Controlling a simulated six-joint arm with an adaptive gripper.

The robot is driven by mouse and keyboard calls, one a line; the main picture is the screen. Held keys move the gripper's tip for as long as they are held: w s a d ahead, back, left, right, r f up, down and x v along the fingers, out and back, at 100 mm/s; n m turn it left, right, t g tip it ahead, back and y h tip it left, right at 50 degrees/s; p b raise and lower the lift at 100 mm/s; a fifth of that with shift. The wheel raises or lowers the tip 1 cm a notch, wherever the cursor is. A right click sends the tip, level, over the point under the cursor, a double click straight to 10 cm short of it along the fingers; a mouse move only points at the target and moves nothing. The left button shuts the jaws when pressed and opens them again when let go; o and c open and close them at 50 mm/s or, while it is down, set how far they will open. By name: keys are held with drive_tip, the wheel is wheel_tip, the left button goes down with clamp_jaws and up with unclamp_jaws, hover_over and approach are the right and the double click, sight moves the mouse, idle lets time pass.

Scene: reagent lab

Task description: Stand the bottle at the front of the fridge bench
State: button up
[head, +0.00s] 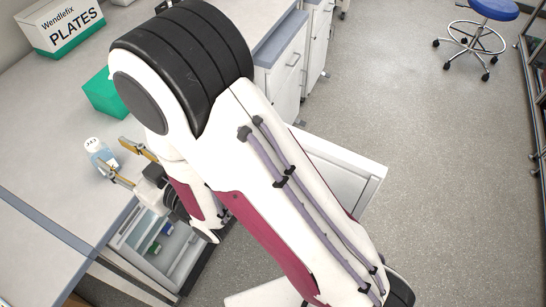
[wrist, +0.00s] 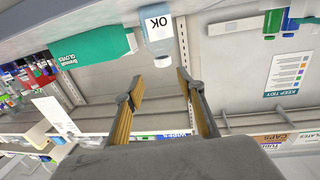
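A clear bottle (head: 101,153) with a white cap stands upright on the light grey bench (head: 50,165), a little back from its front edge. In the wrist view, where the scene appears upside down, the bottle (wrist: 159,35) shows a label reading "OK" and its cap points down. My gripper (head: 112,152) is open, its yellow-padded fingers reaching toward the bottle. In the wrist view my gripper (wrist: 159,84) has its fingertips apart with the cap just beyond them. I see no grip on the bottle.
A green-and-white plates box (head: 65,25) and a green box (head: 104,94) stand farther back on the bench. Below the bench an open compartment (head: 150,240) holds small bottles. A white open door or drawer (head: 345,170) juts out behind my arm. A blue stool (head: 494,9) stands far off.

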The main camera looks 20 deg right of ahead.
drive_tip(key=d+r+m+g+h, duration=0.2)
drive_tip(key=d+r+h, duration=0.15)
drive_tip(key=d, duration=0.55)
drive_tip(key=d+r+m+g+h, duration=0.1)
drive_tip(key=d+r+m+h, duration=0.2)
drive_tip(key=d, duration=0.7)
drive_tip(key=s+d+r+m+g+h, duration=0.1)
drive_tip(key=s+d+g+h, duration=0.1)
drive_tip(key=s+d, duration=0.5)
drive_tip(key=s+d+r+m+g+h, duration=0.1)
drive_tip(key=s+d, duration=0.5)
drive_tip(key=s, duration=0.9)
drive_tip(key=shift+d+r+m+g+h, duration=0.35)
drive_tip(key=shift+r+g+h, duration=0.35)
drive_tip(key=shift+g, duration=0.5)
drive_tip(key=shift+f, duration=0.1)
